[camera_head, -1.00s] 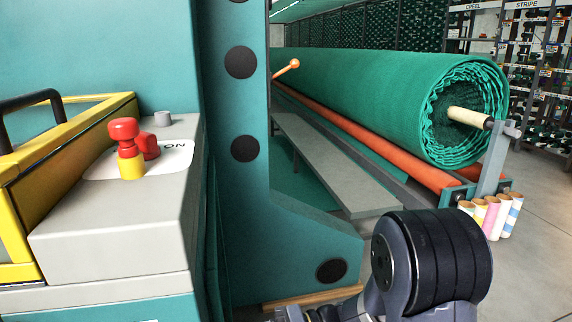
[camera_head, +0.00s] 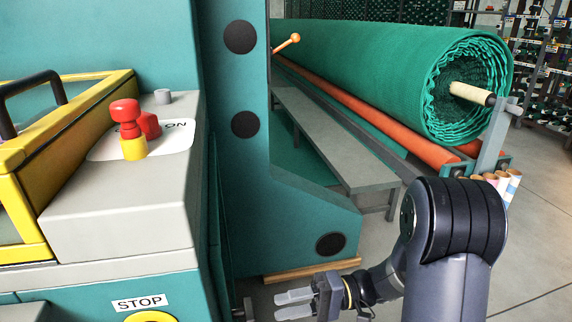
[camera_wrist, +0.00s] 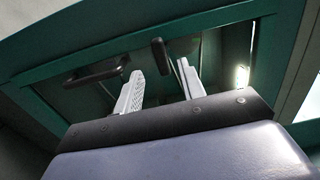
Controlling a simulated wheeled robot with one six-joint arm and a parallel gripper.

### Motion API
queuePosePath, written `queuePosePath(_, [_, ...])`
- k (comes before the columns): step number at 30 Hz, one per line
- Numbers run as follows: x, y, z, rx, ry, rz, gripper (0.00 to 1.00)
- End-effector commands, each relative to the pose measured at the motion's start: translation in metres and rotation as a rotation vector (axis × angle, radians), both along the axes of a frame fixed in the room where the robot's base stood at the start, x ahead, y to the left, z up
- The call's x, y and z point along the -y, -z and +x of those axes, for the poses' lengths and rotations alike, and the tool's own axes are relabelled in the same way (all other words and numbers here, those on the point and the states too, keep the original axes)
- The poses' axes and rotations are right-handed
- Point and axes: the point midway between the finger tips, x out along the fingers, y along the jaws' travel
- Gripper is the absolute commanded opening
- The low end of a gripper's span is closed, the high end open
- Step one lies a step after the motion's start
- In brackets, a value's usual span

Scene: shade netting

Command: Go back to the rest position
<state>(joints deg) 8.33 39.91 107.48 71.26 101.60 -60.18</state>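My gripper (camera_head: 294,304) shows at the bottom of the head view, low beside the foot of the teal machine frame (camera_head: 300,215). Its two pale fingers point left and stand apart with nothing between them. My dark arm is bent above and to the right of it. In the wrist view the fingers (camera_wrist: 160,85) are also spread and empty. They point towards a teal framed recess (camera_wrist: 150,45) with a dark handle (camera_wrist: 97,73). I cannot tell whether they touch anything there.
At left stands a grey console (camera_head: 120,215) with a red and yellow switch (camera_head: 131,130) and a STOP label (camera_head: 139,302). Several coloured tubes (camera_head: 505,185) stand at right. Floor at lower right is clear.

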Motion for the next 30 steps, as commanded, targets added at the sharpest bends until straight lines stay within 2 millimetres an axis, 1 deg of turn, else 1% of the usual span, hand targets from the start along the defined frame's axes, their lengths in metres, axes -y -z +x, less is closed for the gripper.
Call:
queuePosePath(1, [-0.009, 0.002, -0.003, 0.000, -0.004, 0.000, 0.38])
queuePosePath(3, [-0.021, 0.002, -0.006, 0.001, -0.004, -0.001, 0.38])
queuePosePath(14, [-0.078, 0.002, -0.020, 0.001, -0.003, 0.000, 0.38])
queuePosePath(15, [-0.078, -0.004, -0.019, -0.025, 0.001, -0.006, 0.38])
queuePosePath(16, [-0.077, -0.005, -0.018, -0.048, 0.002, -0.011, 0.38])
queuePosePath(30, [-0.076, -0.007, -0.018, -0.362, 0.001, -0.086, 0.38])
